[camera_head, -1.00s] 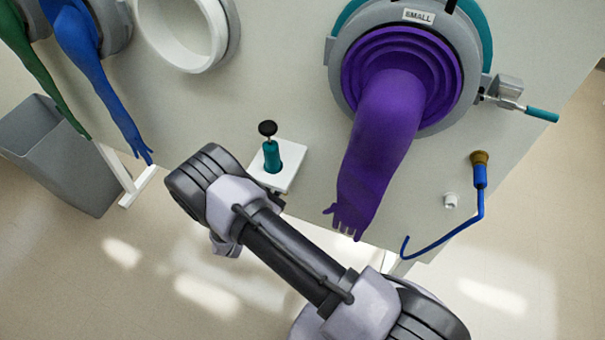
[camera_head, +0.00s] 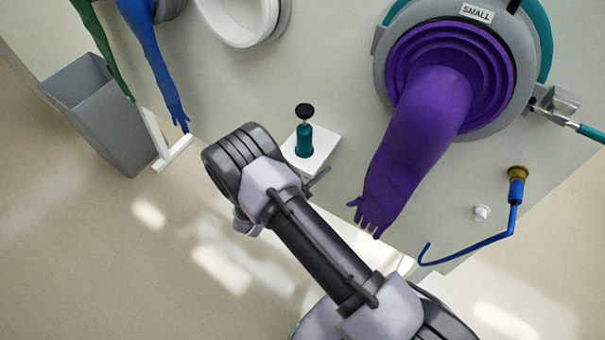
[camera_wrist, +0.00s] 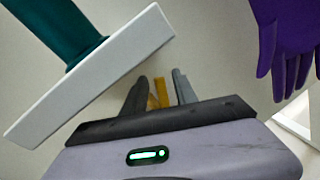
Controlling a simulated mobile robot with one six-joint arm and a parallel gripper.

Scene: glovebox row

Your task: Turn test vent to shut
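No label in view names the test vent. A blue bent rod (camera_head: 512,205) with a brass fitting (camera_head: 517,172) is on the panel's lower right. A teal cylinder with a black knob (camera_head: 304,140) stands on a white shelf (camera_head: 328,143), which also shows in the wrist view (camera_wrist: 100,75). I cannot tell which is the vent. In the wrist view my gripper (camera_wrist: 160,77) has its fingers apart, just right of the shelf. A yellow strip (camera_wrist: 159,93) shows between them; I cannot tell what it is. In the head view my arm mostly hides the gripper.
A purple glove (camera_head: 415,145) hangs from the port marked SMALL, right of my gripper; its fingers show in the wrist view (camera_wrist: 283,55). A teal-handled clamp (camera_head: 555,105) is beside that port. A white nub (camera_head: 481,212) is on the panel. A grey bin (camera_head: 100,115) stands left.

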